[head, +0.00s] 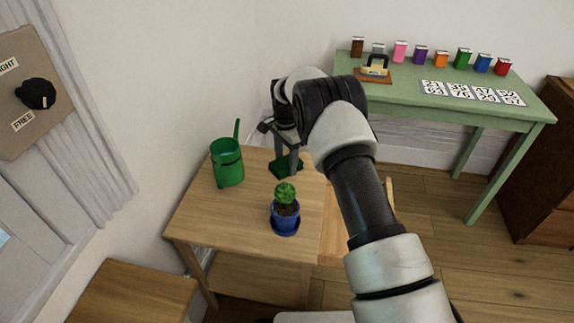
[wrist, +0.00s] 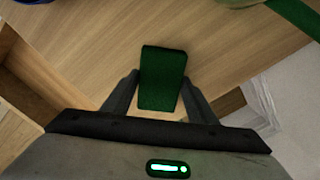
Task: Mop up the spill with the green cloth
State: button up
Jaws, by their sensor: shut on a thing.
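The green cloth (head: 281,168) is a dark green folded block on the wooden side table (head: 250,226), near its back edge. In the wrist view the cloth (wrist: 162,80) stands between the two fingers of my gripper (wrist: 160,98). My gripper (head: 286,158) points down and is shut on the cloth in the head view. The cloth is at or just above the tabletop; I cannot tell whether it touches. I see no spill on the visible tabletop; my arm and gripper hide part of the table.
A green watering can (head: 228,166) stands left of the cloth. A small plant in a blue pot (head: 285,218) stands in front of it. A green table (head: 410,92) at the back right bears several coloured boxes and number cards. The table's front left is clear.

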aim_at(294, 179)
jog(key=shift+s+d+p, duration=0.15)
jog(key=shift+s+p, duration=0.15)
jog(key=shift+s, duration=0.2)
jog(key=shift+s+d+p, duration=0.35)
jog(key=shift+s, duration=0.9)
jog(key=shift+s+d+p, duration=0.35)
jog(key=shift+s, duration=0.95)
jog(key=shift+s+d+p, duration=0.35)
jog(key=shift+s, duration=0.9)
jog(key=shift+w, duration=0.1)
jog(key=shift+w+a+b, duration=0.4)
jog(key=shift+w+b, duration=0.05)
jog(key=shift+w, duration=0.95)
jog(key=shift+w+a+b, duration=0.4)
jog(key=shift+w+b, duration=0.05)
jog(key=shift+w, duration=1)
jog(key=shift+w+a+b, duration=0.4)
jog(key=shift+w+b, duration=0.05)
jog(key=shift+w, duration=0.95)
jog(key=shift+s+d+p, duration=0.4)
jog(key=shift+s+p, duration=0.05)
jog(key=shift+s, duration=1)
jog(key=shift+s+d+p, duration=0.4)
jog(key=shift+s+p, duration=0.05)
jog(key=shift+s, duration=1)
jog(key=shift+s+d+p, duration=0.4)
jog(key=shift+s+p, duration=0.05)
jog(key=shift+s, duration=1)
jog(key=shift+r+p, duration=1.6)
jog(key=shift+r, duration=0.95)
